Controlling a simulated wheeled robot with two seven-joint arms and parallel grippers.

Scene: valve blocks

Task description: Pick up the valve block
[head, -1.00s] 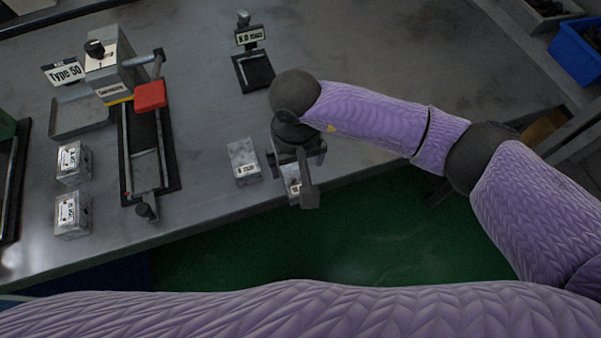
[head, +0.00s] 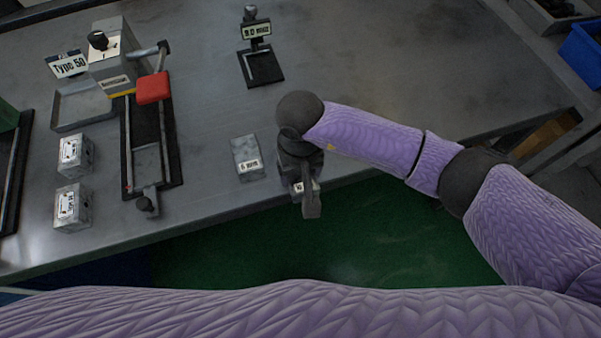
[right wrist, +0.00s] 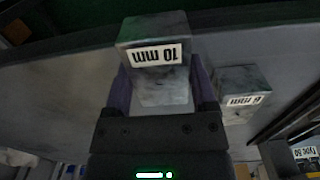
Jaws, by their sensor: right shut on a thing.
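My right gripper (head: 306,186) is near the front edge of the grey table (head: 340,70). It is shut on a grey valve block labelled "10 mm" (right wrist: 155,38), which sits between its two fingers (right wrist: 162,90) in the right wrist view. In the head view most of that block is hidden by the gripper. Another grey block, labelled "6 mm" (head: 246,158), stands on the table just left of the gripper, apart from it. It also shows in the right wrist view (right wrist: 238,88). My left gripper is not in view.
Two labelled blocks (head: 75,152) (head: 72,208) stand at the left. A machine with a red part (head: 153,88) and a "Type 50" sign (head: 68,66) is nearby. A small black stand (head: 261,66) is at the back. The right part of the table is clear.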

